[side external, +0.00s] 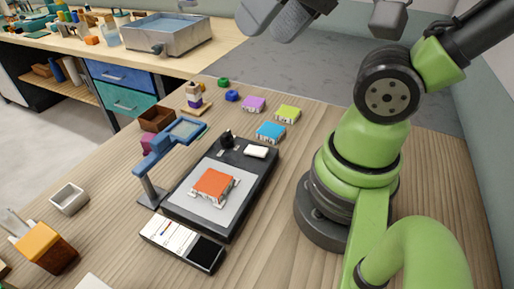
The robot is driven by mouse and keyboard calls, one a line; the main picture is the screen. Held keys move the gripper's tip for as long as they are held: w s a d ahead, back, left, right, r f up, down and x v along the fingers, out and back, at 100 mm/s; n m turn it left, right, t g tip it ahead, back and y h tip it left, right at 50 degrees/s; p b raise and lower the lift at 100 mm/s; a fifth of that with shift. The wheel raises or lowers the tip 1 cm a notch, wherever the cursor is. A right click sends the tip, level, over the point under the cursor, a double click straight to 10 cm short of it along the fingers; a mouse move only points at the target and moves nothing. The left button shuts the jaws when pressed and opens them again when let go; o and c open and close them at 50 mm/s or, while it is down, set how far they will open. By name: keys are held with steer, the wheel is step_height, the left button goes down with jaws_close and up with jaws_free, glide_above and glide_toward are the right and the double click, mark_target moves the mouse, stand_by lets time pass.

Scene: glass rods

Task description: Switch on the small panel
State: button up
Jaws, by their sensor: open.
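A small flat panel (183,244), part white with printed marks and part glossy black, lies on the wooden table in front of the dark board. Whether it is lit or has a switch is too small to tell. It seems to be the small panel, but I cannot be sure. My gripper (276,20) shows only in part at the top edge, grey, open and empty. It is high above the table, far from the panel and touching nothing.
The dark board (251,178) carries a grey sheet, an orange block (213,185) and a white piece (256,152). A blue stand (152,190) rises at its left. Coloured blocks (270,132) lie behind. A small grey tray (69,199) and an orange holder (46,248) stand left.

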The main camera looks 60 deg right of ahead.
steer(key=shift+w+f, duration=0.1)
steer(key=shift+w, duration=0.05)
steer(key=c, duration=0.7)
steer(key=n, duration=0.1)
steer(key=w+d+f+n+g, duration=0.1)
steer(key=n, duration=0.1)
steer(key=w+f+n+g, duration=0.1)
steer(key=n, duration=0.1)
steer(key=shift+w+d+h, duration=0.2)
steer(key=shift+d+h, duration=0.15)
steer(key=shift+h, duration=0.05)
jaws_close()
steer(key=w+d+f+n+g, duration=0.2)
steer(key=f+n, duration=0.3)
steer(key=n, duration=0.3)
steer(key=w+d+f+n+g+h, duration=0.1)
steer(key=d+f+n+g, duration=0.3)
steer(key=n, duration=0.5)
steer(key=shift+w+d+f+g, duration=0.15)
steer(key=shift+w+f+g, duration=0.35)
steer(key=shift+w+f, duration=0.3)
steer(key=shift+s, duration=0.1)
